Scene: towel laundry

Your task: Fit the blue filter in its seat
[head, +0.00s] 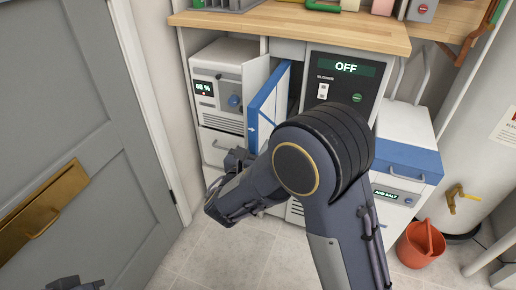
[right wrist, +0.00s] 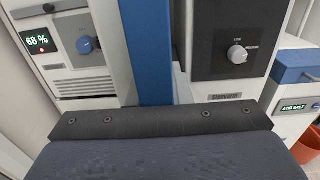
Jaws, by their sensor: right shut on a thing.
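The blue filter (head: 268,103) is a tall, thin blue panel with a small white arrow low on its near edge. It stands upright between the white unit on the left and the dark blower panel. In the right wrist view the filter (right wrist: 153,50) shows as an upright blue strip. My right gripper (head: 238,162) is at the filter's lower near end, shut on it; its fingertips are mostly hidden. The filter's lower part and its seat are hidden, so I cannot tell how far it is in. Part of my left gripper (head: 75,284) shows at the bottom left edge.
The blower panel (head: 352,62) reads OFF. The white unit (head: 218,72) on the left reads 68 %. A wooden counter (head: 300,28) overhangs them. A blue-topped unit (head: 408,158) and an orange bucket (head: 420,245) are at right, a grey door (head: 60,100) at left. Floor is clear between.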

